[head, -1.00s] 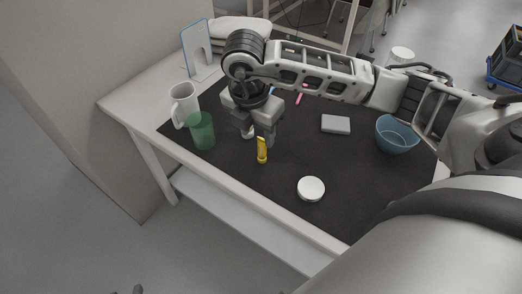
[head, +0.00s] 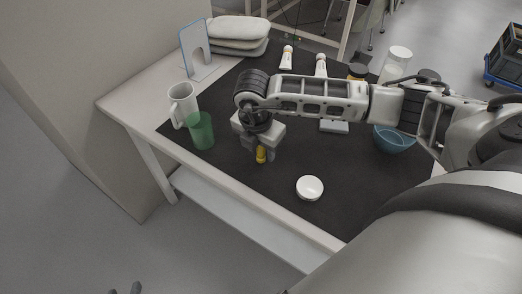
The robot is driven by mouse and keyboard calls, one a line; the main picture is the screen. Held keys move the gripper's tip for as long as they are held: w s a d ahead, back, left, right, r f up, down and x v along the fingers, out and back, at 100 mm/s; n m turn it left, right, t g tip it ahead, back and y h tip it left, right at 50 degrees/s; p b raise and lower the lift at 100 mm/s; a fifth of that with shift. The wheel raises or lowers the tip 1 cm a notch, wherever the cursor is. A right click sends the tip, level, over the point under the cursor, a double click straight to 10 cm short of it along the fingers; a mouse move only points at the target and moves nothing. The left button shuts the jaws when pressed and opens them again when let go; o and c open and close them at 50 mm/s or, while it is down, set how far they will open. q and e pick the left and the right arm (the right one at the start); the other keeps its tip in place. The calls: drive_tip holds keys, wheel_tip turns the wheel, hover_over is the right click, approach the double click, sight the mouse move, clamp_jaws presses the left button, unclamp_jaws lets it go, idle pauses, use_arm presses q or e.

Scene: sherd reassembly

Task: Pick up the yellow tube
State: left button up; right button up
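The yellow tube (head: 261,155) stands upright on the dark mat near the table's front edge. Its upper part is hidden by my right gripper. My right gripper (head: 260,152) reaches down over it from above, with one finger on each side of the tube. The fingers look apart, and I see no clear contact with the tube. At the bottom left edge, only the dark fingertips of my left gripper (head: 125,290) show. They are apart and empty, well away from the table.
A green cup (head: 201,131) and a white mug (head: 182,104) stand left of the tube. A white round lid (head: 310,188) lies to its right. A blue bowl (head: 393,139) and a grey block (head: 334,127) are further right. White tubes (head: 287,58) stand at the back.

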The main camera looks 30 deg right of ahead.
drive_tip(key=c, duration=0.7)
drive_tip(key=shift+r, duration=0.5)
wheel_tip(320, 180, up, 2)
drive_tip(key=shift+r, duration=0.2)
drive_tip(key=shift+s+a+r+p, duration=0.15)
drive_tip(key=shift+s+a+r, duration=1.4)
drive_tip(key=shift+a, duration=0.25)
drive_tip(key=shift+s+a+r+p, duration=0.15)
drive_tip(key=shift+s+a+r, duration=1.3)
drive_tip(key=shift+a+r, duration=0.3)
drive_tip(key=shift+s+a+r+p, duration=0.15)
drive_tip(key=shift+s+a+r, duration=1.4)
drive_tip(key=shift+a, duration=0.3)
drive_tip(key=shift+w, duration=0.1)
